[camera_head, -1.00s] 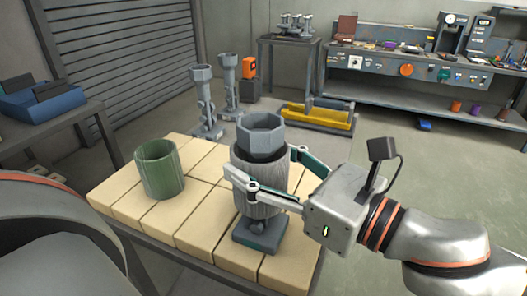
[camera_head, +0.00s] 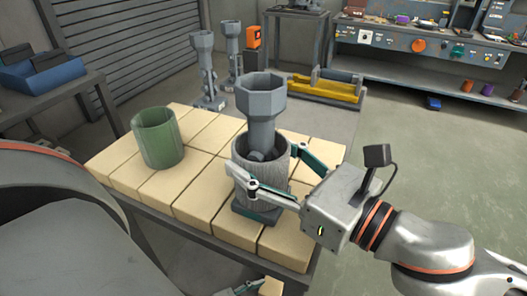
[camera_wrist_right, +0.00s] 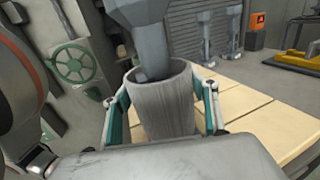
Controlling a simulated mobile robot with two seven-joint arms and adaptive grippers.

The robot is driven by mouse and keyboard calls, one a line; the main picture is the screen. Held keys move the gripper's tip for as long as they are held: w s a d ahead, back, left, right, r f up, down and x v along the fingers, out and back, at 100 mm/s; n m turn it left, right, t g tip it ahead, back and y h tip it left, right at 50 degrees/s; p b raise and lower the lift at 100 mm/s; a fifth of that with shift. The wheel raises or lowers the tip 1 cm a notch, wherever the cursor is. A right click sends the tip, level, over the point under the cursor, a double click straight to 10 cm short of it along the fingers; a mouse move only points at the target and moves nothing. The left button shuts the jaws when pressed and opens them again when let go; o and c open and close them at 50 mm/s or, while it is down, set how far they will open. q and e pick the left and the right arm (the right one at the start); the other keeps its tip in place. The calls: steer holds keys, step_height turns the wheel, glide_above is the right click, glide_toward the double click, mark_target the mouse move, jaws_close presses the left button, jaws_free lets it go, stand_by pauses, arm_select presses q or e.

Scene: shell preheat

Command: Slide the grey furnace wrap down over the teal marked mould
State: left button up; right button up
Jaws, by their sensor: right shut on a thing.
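The grey furnace wrap (camera_head: 262,178) is an open, streaked sleeve around the lower part of a grey mould (camera_head: 261,98). The mould's octagonal cup and neck stand out above the wrap's rim; its dark foot (camera_head: 256,215) shows below. My right gripper (camera_head: 264,160) is shut on the wrap, one finger on each side. The wrist view also shows the wrap (camera_wrist_right: 166,105) between the fingers, with the mould (camera_wrist_right: 146,40) inside. Part of my left gripper (camera_head: 240,290) shows at the bottom edge, its jaws mostly cut off.
A green sleeve (camera_head: 158,138) stands on the pale block-topped table (camera_head: 205,199), left of the wrap. Two more grey moulds (camera_head: 205,70) (camera_head: 231,48) stand behind the table.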

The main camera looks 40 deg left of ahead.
steer(key=shift+d+p, duration=0.1)
steer(key=shift+p, duration=0.2)
stand_by(0.8)
steer(key=o, duration=1.2)
steer(key=d, duration=0.8)
steer(key=s+d, duration=0.1)
steer(key=d, duration=0.3)
